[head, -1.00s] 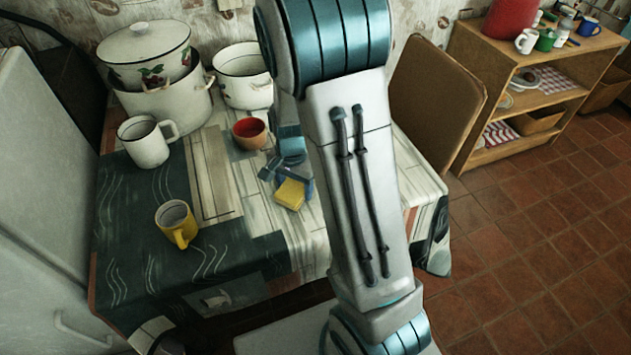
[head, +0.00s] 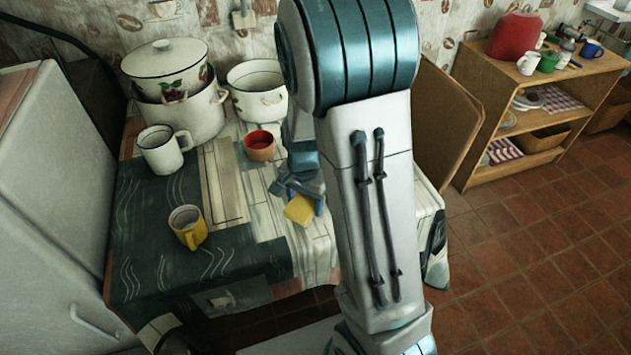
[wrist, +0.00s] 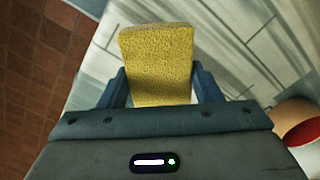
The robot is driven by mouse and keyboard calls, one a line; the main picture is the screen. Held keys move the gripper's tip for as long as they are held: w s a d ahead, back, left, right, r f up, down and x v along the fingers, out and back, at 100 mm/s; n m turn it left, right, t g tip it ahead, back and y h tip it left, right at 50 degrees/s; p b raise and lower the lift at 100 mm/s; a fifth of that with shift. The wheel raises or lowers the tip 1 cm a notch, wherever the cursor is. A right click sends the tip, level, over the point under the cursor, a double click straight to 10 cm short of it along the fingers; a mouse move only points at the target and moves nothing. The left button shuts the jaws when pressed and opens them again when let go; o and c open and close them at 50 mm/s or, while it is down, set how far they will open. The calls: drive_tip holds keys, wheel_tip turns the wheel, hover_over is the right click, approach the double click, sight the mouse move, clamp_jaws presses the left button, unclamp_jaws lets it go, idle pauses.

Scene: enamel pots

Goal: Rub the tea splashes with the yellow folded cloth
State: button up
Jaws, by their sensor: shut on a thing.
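The yellow folded cloth (head: 299,209) is held in my gripper (head: 303,193) at the right part of the table, beside my arm. In the wrist view the yellow cloth (wrist: 158,65) stands out from between the two blue fingers of my gripper (wrist: 157,88), which are shut on its sides. I cannot tell whether the cloth touches the tabletop. No tea splashes can be made out on the visible tabletop; my arm hides part of it.
A red-lined bowl (head: 259,146) stands close to my gripper. A yellow mug (head: 188,227), a white mug (head: 164,150), a lidded pot (head: 166,72) and a white pot (head: 258,92) stand on the table (head: 150,270).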

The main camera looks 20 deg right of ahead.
drive_tip(key=shift+r+p, duration=1.3)
drive_tip(key=shift+r, duration=0.55)
